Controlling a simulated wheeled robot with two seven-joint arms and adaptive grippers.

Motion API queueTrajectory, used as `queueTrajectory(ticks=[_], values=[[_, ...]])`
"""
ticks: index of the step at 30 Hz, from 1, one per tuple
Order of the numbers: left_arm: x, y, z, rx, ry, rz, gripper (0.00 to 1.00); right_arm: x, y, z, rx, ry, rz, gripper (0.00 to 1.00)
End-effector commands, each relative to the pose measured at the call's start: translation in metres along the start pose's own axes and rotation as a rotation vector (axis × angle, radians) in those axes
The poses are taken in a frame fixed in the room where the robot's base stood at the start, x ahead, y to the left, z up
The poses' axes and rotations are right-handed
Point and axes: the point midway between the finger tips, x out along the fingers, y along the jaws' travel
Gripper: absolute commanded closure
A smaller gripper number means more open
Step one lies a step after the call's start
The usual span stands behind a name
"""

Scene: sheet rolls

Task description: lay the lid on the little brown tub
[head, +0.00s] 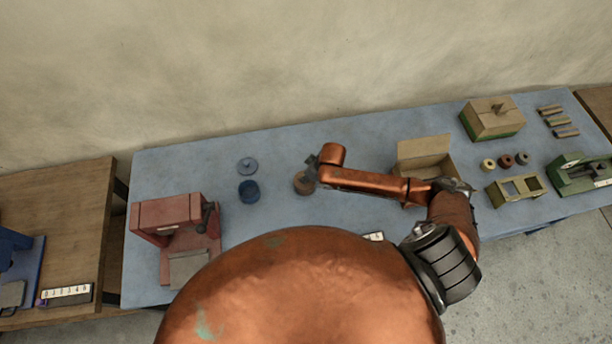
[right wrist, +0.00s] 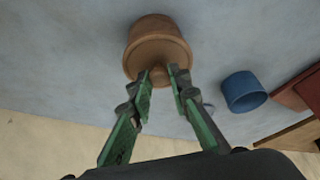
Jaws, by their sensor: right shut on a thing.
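The little brown tub (head: 303,188) stands on the blue table top, left of my right gripper's arm. In the right wrist view the brown tub (right wrist: 153,27) is at the top centre. A round brown lid (right wrist: 160,58) covers its near end, roughly in line with it. Whether the lid rests on the rim or hovers just above it, I cannot tell. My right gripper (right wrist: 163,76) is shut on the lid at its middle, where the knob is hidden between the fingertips. In the head view my right gripper (head: 311,170) is over the tub and partly hides it. My left gripper is not in view.
A blue tub (head: 249,192) stands to the left, with a blue lid (head: 247,166) lying behind it. A red press (head: 175,220) is at front left. An open cardboard box (head: 424,150) stands to the right. The table behind the brown tub is clear.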

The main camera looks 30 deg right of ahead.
Motion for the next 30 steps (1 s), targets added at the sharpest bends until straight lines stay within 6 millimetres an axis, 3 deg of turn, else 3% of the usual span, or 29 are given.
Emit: queueTrajectory(ticks=[30], values=[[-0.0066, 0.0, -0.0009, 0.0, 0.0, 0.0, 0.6, 0.0029, -0.0002, 0.0013, 0.001, 0.0, -0.001, 0.99]])
